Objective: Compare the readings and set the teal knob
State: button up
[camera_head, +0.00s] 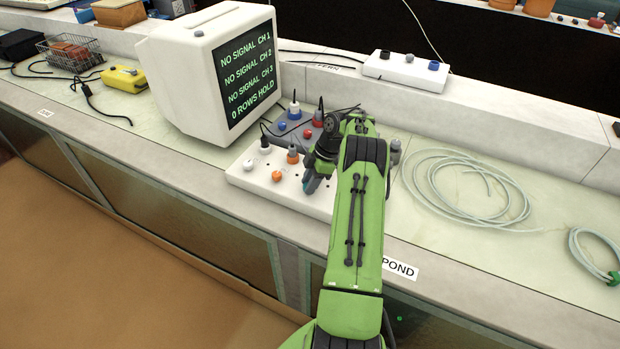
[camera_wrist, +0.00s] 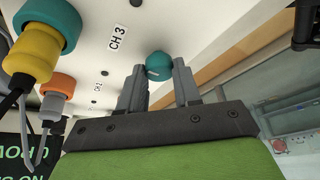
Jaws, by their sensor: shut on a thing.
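The teal knob (camera_wrist: 159,64) sits between the two fingertips of my gripper (camera_wrist: 159,76) in the wrist view. The fingers are shut on its sides. A "CH 3" label (camera_wrist: 117,37) is beside it on the white panel. In the head view my gripper (camera_head: 312,181) is over the right part of the white panel (camera_head: 240,178), and my arm hides much of that end. The monitor (camera_head: 246,72) reads "NO SIGNAL" for CH 1, CH 2 and CH 3, then "0 ROWS HOLD". An orange knob (camera_head: 277,176) and a white knob (camera_head: 249,163) are on the panel.
Plugs with black cables stand in the panel, including an orange one (camera_head: 293,156). In the wrist view a teal-and-yellow plug (camera_wrist: 32,52) is close on the left. A coiled hose (camera_head: 470,187) lies right of my arm. A white box with knobs (camera_head: 406,70) stands on the back ledge.

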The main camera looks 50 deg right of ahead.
jog(key=shift+n, duration=0.4)
jog(key=o, duration=1.1)
jog(key=shift+c, duration=0.2)
jog(key=shift+r, duration=0.1)
jog(key=p+v, duration=0.6)
jog(key=v, duration=0.9)
jog(key=shift+d+r, duration=0.25)
jog(key=shift+w, duration=0.2)
